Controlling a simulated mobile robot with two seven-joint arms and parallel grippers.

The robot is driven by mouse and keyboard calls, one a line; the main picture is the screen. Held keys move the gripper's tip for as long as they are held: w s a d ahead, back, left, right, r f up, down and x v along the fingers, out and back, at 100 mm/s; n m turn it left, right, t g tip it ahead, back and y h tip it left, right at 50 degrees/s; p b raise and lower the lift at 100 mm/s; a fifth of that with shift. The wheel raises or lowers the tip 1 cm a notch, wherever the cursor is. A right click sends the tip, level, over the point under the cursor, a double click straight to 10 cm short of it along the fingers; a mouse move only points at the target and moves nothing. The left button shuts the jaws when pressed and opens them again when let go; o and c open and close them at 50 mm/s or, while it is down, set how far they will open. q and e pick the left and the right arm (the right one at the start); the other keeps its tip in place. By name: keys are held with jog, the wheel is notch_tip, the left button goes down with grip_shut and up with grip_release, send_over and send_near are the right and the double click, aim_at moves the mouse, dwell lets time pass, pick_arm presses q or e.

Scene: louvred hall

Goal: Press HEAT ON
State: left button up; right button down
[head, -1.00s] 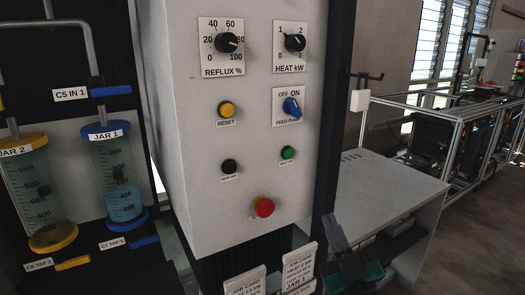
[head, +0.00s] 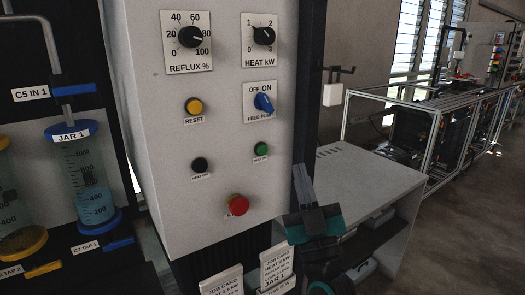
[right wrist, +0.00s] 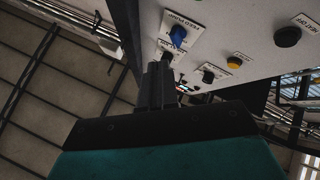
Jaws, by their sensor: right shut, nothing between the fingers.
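The green button (head: 261,149), whose small label seems to read HEAT ON, sits on the right side of the white control panel (head: 185,215), under the blue feed pump knob (head: 264,103). My left gripper is out of view.
A black button (head: 200,164) is left of the green one, and a red mushroom button (head: 238,205) is below. A yellow reset button (head: 194,106) and two dials are above. Job cards (head: 274,268) stand under the panel. A grey bench (head: 365,175) is at right.

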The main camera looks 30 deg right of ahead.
aim_at(262, 150)
jog(key=w, duration=0.3)
jog(key=w+b, duration=0.1)
jog(key=w, duration=0.4)
jog(key=shift+w+a+b, duration=0.3)
jog(key=shift+a+b, duration=0.05)
jog(key=shift+b, duration=0.05)
dwell(0.4)
dwell(1.1)
jog(key=shift+w, duration=0.1)
jog(key=shift+w, duration=0.3)
